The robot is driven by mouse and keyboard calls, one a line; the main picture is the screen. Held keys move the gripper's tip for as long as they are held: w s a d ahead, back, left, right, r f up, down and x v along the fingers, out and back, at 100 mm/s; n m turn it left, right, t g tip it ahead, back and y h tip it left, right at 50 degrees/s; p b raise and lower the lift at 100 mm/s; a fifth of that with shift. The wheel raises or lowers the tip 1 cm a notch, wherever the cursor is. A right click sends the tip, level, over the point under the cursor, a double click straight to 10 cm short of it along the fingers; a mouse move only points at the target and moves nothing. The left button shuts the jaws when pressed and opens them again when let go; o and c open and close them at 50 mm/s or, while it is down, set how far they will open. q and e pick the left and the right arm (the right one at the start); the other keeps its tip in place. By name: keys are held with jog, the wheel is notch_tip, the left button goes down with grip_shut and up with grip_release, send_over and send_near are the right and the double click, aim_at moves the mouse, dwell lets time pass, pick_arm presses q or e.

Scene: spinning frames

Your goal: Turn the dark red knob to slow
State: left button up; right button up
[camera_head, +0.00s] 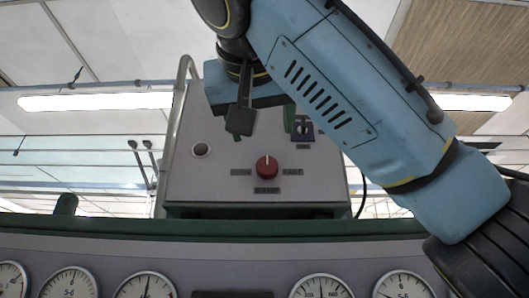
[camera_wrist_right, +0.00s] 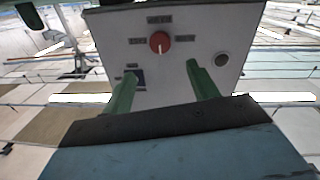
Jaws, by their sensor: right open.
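The dark red knob (camera_head: 266,168) sits on the front of a pale control box (camera_head: 215,185). Its white pointer line points straight up, between a label at its left and a FAST label at its right; another label is below it. The left label is too blurred to read surely. In the right wrist view, which is upside down, the knob (camera_wrist_right: 160,42) lies beyond the open fingers. My right gripper (camera_head: 264,126) is open and empty, above the knob in the head view and apart from it. Its green fingers show in the wrist view (camera_wrist_right: 163,88). My left gripper is out of view.
A metal rail (camera_head: 175,125) runs up the box's left side. Several dial gauges (camera_head: 147,285) line the panel below.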

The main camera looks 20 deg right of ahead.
aim_at(266, 164)
jog(key=p+x, duration=0.4)
jog(key=x, duration=0.2)
jog(key=shift+w+d+r, duration=0.1)
jog(key=shift+w+r, duration=0.05)
jog(key=shift+w, duration=0.25)
jog(key=p+x, duration=0.1)
jog(key=x, duration=0.2)
jog(key=shift+w+d+p, duration=0.15)
jog(key=shift+w+p, duration=0.2)
jog(key=shift+w+d+f, duration=0.1)
jog(key=shift+w+f, duration=0.1)
jog(key=shift+f, duration=0.05)
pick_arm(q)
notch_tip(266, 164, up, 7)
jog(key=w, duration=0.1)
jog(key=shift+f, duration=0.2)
pick_arm(e)
jog(key=c, duration=1)
